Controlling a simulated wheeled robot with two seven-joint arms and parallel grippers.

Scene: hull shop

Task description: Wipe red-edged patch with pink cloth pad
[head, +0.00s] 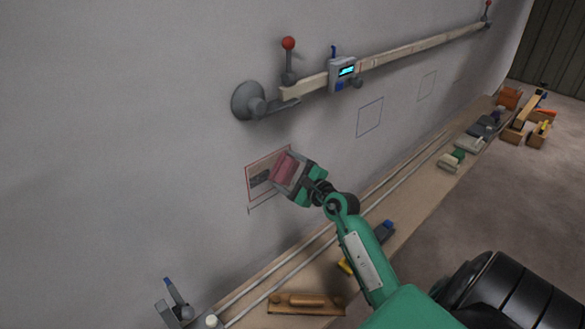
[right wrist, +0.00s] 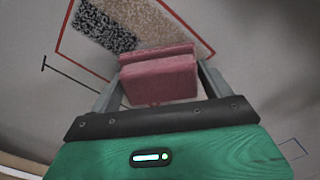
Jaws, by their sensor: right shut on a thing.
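The red-edged patch (head: 254,167) is a rectangle outlined on the grey wall. In the right wrist view the patch (right wrist: 92,69) holds a dark speckled area (right wrist: 103,27) and a tan speckled area (right wrist: 150,20). My right gripper (head: 289,173) is shut on the pink cloth pad (head: 284,166) in front of the right part of the patch. In the right wrist view the pink pad (right wrist: 160,77) sits between the fingers, below the speckled areas. I cannot tell whether the pad touches the wall. My left gripper is not in view.
Above the patch a wooden rail (head: 415,49) carries a gauge with a lit display (head: 343,74) and a red-knobbed clamp (head: 288,60). Empty outlined rectangles (head: 370,117) mark the wall to the right. A bench (head: 405,189) below holds a wooden-handled tool (head: 306,300) and several other items.

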